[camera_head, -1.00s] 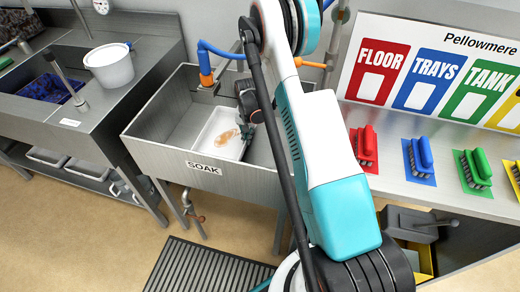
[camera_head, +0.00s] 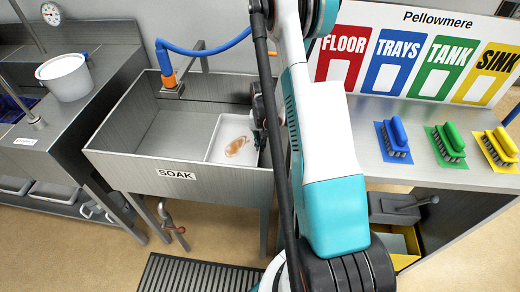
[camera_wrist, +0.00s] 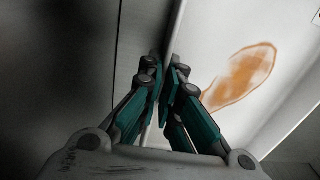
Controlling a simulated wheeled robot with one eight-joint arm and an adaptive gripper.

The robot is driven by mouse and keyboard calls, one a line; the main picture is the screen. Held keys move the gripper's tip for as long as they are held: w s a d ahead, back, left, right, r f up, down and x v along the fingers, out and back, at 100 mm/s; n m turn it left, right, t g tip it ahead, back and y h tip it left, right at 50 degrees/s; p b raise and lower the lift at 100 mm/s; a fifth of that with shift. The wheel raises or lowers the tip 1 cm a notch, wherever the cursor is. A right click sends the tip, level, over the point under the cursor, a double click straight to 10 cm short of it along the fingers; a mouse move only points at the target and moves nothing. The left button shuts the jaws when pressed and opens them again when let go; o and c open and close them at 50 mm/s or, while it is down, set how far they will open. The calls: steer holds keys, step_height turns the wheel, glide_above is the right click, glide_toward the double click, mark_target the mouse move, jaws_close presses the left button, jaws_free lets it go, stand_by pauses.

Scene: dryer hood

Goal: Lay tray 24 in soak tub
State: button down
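A white tray (camera_head: 227,134) with an orange-brown stain is at the right side of the grey steel tub labelled SOAK (camera_head: 140,163). It appears inside the walls; I cannot tell whether it rests on the bottom. No number on it is readable. In the wrist view the tray (camera_wrist: 215,50) is right of my fingers, its rim running between them. My gripper (camera_wrist: 168,88) is closed on that rim. In the head view my gripper (camera_head: 262,135) is at the tray's right edge, mostly hidden by my arm.
A blue hose (camera_head: 205,50) and tap are behind the tub. A white bucket (camera_head: 65,77) stands on the left counter. Blue, green and yellow brushes (camera_head: 497,147) lie on the right bench below a colour-coded sign (camera_head: 420,58). The tub's left half is empty.

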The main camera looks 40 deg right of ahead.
step_height(320, 180, down, 3)
steer(key=shift+w+a+f+b, duration=0.1)
steer(key=shift+w+f+b, duration=0.05)
steer(key=shift+b, duration=0.45)
steer(key=c, duration=2.3)
jaws_free()
steer(key=shift+f, duration=0.1)
steer(key=o, duration=0.5)
step_height(320, 180, up, 12)
steer(key=p, duration=0.4)
steer(key=shift+r+p, duration=0.2)
steer(key=shift+p, duration=0.1)
